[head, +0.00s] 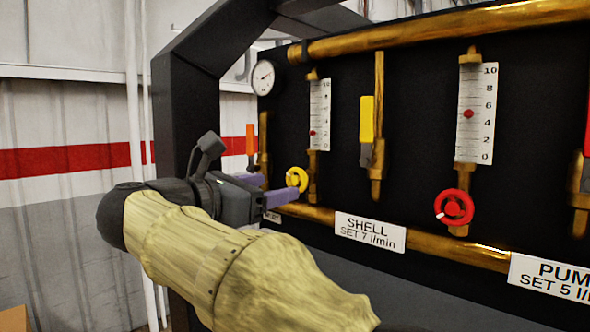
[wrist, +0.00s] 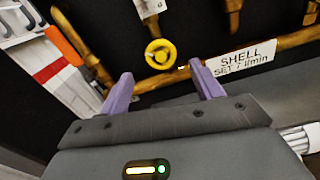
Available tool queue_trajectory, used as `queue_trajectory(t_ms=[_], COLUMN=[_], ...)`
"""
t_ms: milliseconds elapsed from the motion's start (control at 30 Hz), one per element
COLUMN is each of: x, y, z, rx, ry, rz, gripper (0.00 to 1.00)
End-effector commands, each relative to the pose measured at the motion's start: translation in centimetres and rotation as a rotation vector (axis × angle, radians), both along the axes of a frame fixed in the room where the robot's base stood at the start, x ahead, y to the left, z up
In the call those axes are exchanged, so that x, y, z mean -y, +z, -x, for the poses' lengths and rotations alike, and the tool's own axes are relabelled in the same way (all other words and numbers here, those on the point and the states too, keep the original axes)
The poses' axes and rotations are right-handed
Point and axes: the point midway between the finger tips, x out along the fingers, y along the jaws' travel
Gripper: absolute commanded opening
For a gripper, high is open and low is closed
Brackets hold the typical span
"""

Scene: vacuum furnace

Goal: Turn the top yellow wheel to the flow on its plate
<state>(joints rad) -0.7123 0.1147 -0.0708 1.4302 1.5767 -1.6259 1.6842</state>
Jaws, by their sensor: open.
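The yellow wheel (head: 297,179) sits on a brass pipe below a white flow scale (head: 320,115), whose red float (head: 313,133) stands low, near 2. My gripper (head: 268,188) is open, its purple fingers close to the wheel. In the wrist view the wheel (wrist: 160,54) appears between and beyond the fingertips (wrist: 160,69), and nothing is between the jaws. I cannot tell whether a finger touches the wheel. A white plate (head: 370,232) to the lower right reads SHELL SET 7 l/min. Only one yellow wheel is in view.
A red wheel (head: 454,207) sits under a second scale (head: 476,113), its float near 5. A PUM... SET 5 plate (head: 552,278) is cut off at right. A yellow lever (head: 367,120) and an orange lever (head: 250,139) flank the first scale. A dark frame post (head: 187,95) stands left.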

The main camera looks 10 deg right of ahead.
Motion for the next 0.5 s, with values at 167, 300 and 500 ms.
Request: queue_trajectory(t_ms=[167, 300, 500], x=[2.7, 4.4, 5.5], y=[0.5, 0.4, 0.1], z=[-1.7, -2.9, -3.8], rx=[-0.002, -0.003, -0.002], ry=[-0.003, 0.0, 0.004], rz=[0.001, 0.001, 0.001], gripper=[0.65, 0.65, 0.65])
